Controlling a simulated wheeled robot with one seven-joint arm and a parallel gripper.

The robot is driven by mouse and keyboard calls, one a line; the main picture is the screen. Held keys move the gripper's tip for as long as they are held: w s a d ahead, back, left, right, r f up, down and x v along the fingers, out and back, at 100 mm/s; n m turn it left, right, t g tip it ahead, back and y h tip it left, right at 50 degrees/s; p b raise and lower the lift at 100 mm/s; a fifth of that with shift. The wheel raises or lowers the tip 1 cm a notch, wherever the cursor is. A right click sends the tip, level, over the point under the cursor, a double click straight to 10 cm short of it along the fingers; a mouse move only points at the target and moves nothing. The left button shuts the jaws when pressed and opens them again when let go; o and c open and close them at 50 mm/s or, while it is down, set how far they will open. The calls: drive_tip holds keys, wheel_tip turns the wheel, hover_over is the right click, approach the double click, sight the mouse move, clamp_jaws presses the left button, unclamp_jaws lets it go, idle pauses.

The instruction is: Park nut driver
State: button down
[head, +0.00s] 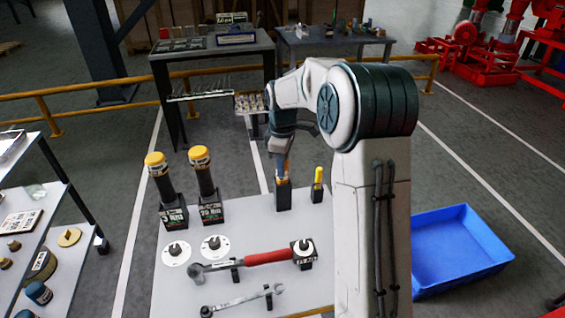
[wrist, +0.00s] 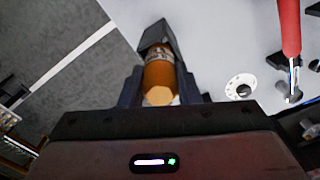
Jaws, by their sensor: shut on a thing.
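The nut driver has an orange handle (wrist: 160,78) with a pale marked band, seen end-on between my two fingers in the wrist view. My gripper (wrist: 159,92) is shut on this handle. In the head view my gripper (head: 282,165) points down just above a black holder block (head: 283,196) on the light tabletop, with a bit of orange showing at the block's top. In the wrist view the dark block (wrist: 154,36) lies directly beyond the handle. The driver's shaft is hidden, so I cannot tell how deep it sits.
A yellow-handled tool (head: 318,178) stands in a holder close on the right. Two yellow-capped black drivers (head: 203,172) stand to the left. A red-handled torque wrench (head: 250,260) and a spanner (head: 243,301) lie in front. A blue bin (head: 455,250) is at right.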

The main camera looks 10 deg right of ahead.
drive_tip(key=c, duration=1)
unclamp_jaws()
wheel_tip(320, 180, up, 14)
drive_tip(key=shift+f, duration=0.1)
